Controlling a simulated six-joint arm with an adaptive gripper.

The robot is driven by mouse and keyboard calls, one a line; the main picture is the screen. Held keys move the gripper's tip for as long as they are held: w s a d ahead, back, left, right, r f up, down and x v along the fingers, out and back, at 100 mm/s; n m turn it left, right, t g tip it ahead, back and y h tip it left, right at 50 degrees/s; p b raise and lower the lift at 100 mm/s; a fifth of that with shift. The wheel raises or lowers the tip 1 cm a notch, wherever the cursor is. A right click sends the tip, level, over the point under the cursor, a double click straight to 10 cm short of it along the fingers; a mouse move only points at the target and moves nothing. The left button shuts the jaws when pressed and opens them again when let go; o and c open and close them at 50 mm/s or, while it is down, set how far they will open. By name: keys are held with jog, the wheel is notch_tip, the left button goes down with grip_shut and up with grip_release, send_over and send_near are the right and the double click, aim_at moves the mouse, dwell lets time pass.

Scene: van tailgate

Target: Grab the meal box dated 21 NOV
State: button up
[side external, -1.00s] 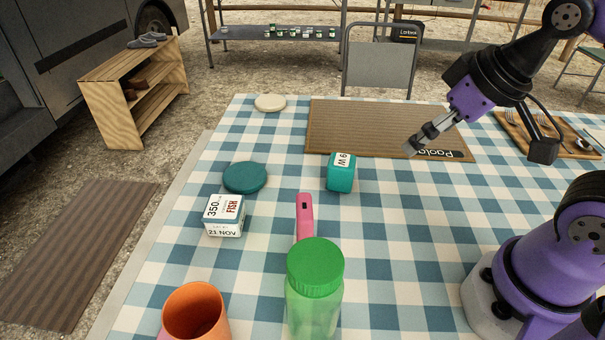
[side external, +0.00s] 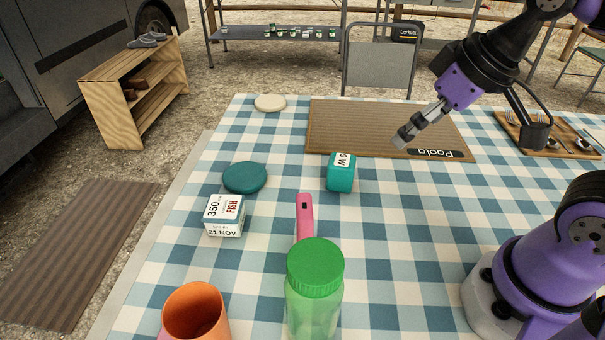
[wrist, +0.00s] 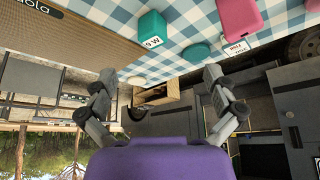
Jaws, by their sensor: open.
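The meal box (side external: 224,215) is a small white and blue box marked 350, FISH and 21 NOV. It stands on the checked tablecloth at the left, in front of a dark teal round lid. It also shows in the wrist view (wrist: 236,49), near the top right, partly covered by a pink thing. My gripper (side external: 403,138) is in the air over the brown mat, well to the right of the box and farther back. In the wrist view my gripper (wrist: 160,82) has its two fingers wide apart with nothing between them.
A teal block (side external: 341,173) marked W stands between my gripper and the box. The teal lid (side external: 245,177), a pink-handled thing (side external: 304,214), a green-lidded jar (side external: 315,285) and an orange cup (side external: 196,313) are around the box. The brown mat (side external: 340,130) lies flat.

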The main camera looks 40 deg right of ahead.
jog(key=w+a+r+n+g+y, duration=0.2)
jog(key=w+a+n, duration=0.1)
jog(key=w+a, duration=0.5)
jog(key=n+g, duration=0.3)
jog(key=n, duration=0.3)
send_near(225, 206)
jog(key=f, duration=0.3)
jog(key=shift+s+a+f+y, duration=0.15)
jog(key=shift+s+f+y, duration=0.1)
jog(key=shift+f+y, duration=0.15)
jog(key=x, duration=0.6)
jog(key=shift+w, duration=0.3)
jog(key=c, duration=1.2)
